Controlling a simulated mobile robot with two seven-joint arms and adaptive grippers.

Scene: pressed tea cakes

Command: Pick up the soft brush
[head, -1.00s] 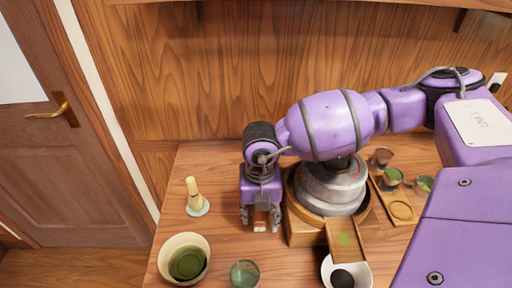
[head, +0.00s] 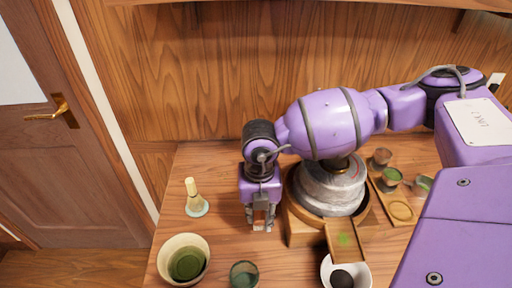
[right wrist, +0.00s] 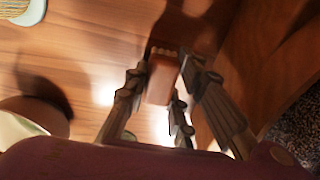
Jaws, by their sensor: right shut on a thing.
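The soft brush (right wrist: 162,78) shows in the right wrist view as a small reddish-brown block with a pale row along its far end. It sits between the fingers of my right gripper (right wrist: 168,95), which is shut on it. In the head view my right gripper (head: 260,226) points down at the table, just left of the stone mill (head: 332,188). There only a small pale bit of the brush (head: 260,227) shows between the fingertips; the fingers hide most of it. I cannot tell whether it is clear of the table. My left gripper is not in view.
The mill's wooden base (head: 303,232) stands close to the right of the gripper. A whisk on a stand (head: 195,200), a bowl with green tea (head: 172,244), a glass cup (head: 243,274) and a white bowl (head: 362,268) are around. Small cups stand on a tray (head: 411,217) at right.

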